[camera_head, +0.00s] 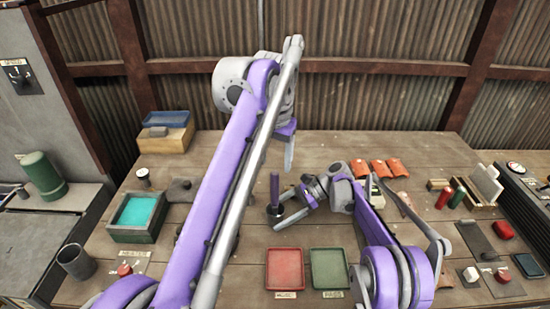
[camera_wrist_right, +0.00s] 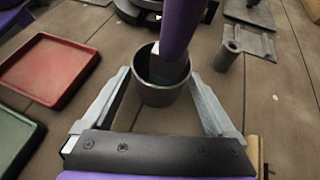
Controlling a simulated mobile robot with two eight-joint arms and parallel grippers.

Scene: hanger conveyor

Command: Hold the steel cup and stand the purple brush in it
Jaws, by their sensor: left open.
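The purple brush (camera_head: 275,187) stands nearly upright in the small steel cup (camera_head: 274,212) in the middle of the table. In the right wrist view the brush's purple handle (camera_wrist_right: 181,28) rises out of the cup (camera_wrist_right: 160,92), and its lower end is inside the rim. My right gripper (camera_head: 279,211) has its fingers on either side of the cup, close against its wall, and the cup stands between the fingertips (camera_wrist_right: 160,74). My left gripper (camera_head: 289,152) is open and empty above and behind the brush.
A red tray (camera_head: 285,268) and a green tray (camera_head: 328,268) lie in front of the cup. A dark green bin (camera_head: 137,216) and grey can (camera_head: 76,262) stand at left. Orange packets (camera_head: 378,168) lie behind my right arm. A small grey fixture (camera_wrist_right: 228,52) stands near the cup.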

